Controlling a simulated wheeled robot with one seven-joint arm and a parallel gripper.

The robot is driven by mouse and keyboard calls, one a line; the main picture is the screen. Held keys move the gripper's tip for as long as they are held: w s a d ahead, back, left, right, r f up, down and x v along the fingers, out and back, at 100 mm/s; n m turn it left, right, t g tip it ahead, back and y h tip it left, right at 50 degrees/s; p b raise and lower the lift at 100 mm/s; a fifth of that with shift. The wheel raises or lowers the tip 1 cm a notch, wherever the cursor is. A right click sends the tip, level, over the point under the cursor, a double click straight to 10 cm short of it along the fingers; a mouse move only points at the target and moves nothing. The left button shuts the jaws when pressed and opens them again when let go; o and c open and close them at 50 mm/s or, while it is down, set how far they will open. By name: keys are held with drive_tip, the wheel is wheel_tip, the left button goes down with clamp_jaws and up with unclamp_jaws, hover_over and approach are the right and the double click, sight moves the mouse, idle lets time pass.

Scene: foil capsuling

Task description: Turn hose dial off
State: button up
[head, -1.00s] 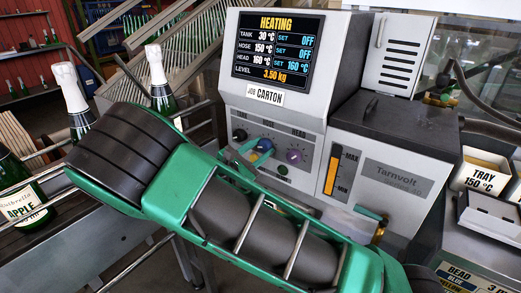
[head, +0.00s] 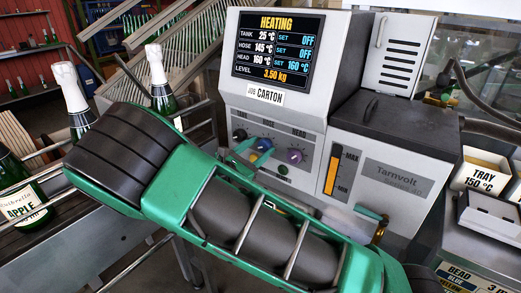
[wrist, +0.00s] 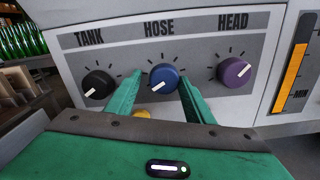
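The blue hose dial (wrist: 165,77) sits in the middle of the panel in the wrist view, its white pointer aimed to the lower left. My gripper (wrist: 160,76) is open, its two green fingers on either side of this dial. A gap shows between the left finger and the dial; the right finger is close to it, and contact there cannot be told. The display (head: 276,49) reads HEATING, with hose 145 °C and set OFF, tank 25 °C and set OFF, head 160 °C and set 160 °C. In the head view my arm partly covers the panel.
The black tank dial (wrist: 98,84) is left of the hose dial, pointer to the lower left. The purple head dial (wrist: 234,72) is to the right, pointer to the upper right. A yellow knob (wrist: 142,114) shows below. Bottles (head: 78,105) stand at the left.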

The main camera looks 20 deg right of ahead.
drive_tip(key=shift+o, duration=0.2)
drive_tip(key=shift+s+d, duration=0.1)
drive_tip(key=shift+s, duration=0.05)
drive_tip(key=v, duration=1)
drive_tip(key=shift+a, duration=0.35)
drive_tip(key=shift+s+f, duration=0.1)
